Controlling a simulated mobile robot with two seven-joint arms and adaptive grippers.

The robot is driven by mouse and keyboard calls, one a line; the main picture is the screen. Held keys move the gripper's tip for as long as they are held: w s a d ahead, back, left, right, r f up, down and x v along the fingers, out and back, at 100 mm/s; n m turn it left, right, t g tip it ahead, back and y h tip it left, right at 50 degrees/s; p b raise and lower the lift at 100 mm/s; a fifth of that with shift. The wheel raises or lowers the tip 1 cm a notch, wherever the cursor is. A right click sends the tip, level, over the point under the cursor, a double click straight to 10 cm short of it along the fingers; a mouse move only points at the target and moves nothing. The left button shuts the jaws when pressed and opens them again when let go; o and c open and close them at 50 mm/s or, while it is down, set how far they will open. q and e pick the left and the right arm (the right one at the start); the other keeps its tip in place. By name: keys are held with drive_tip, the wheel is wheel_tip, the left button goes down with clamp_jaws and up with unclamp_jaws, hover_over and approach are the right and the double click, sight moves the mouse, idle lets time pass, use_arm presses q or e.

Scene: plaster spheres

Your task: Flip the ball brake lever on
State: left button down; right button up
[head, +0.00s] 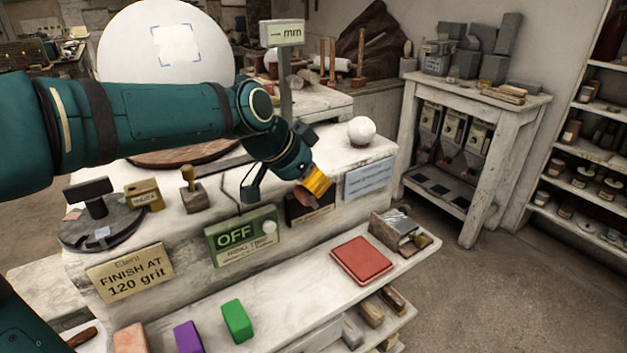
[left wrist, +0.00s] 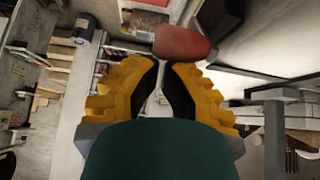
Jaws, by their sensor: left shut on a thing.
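My left gripper (head: 318,188), with yellow fingers, reaches down at the front edge of the stone bench, over a small dark panel (head: 305,214). In the left wrist view its fingers (left wrist: 160,62) are nearly together, with a red rounded handle (left wrist: 183,42) at their tips. A large white ball (head: 135,45) stands on a brown round base (head: 180,154) behind my arm. My right gripper is not in view.
A green OFF sign (head: 236,236) with a white knob stands left of the gripper. A blue-grey plaque (head: 369,178) and a small white sphere (head: 361,130) are to its right. A red pad (head: 362,259) and coloured blocks lie on the lower shelf. The floor at right is clear.

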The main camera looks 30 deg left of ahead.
use_arm(q)
wheel_tip(320, 180, up, 3)
drive_tip(key=w+p, duration=0.3)
drive_tip(key=s+a+r, duration=0.2)
drive_tip(key=s+r, duration=0.2)
drive_tip(key=s, duration=0.4)
drive_tip(key=shift+s+a+r, duration=0.15)
drive_tip(key=shift+s+a, duration=0.05)
drive_tip(key=shift+s, duration=0.1)
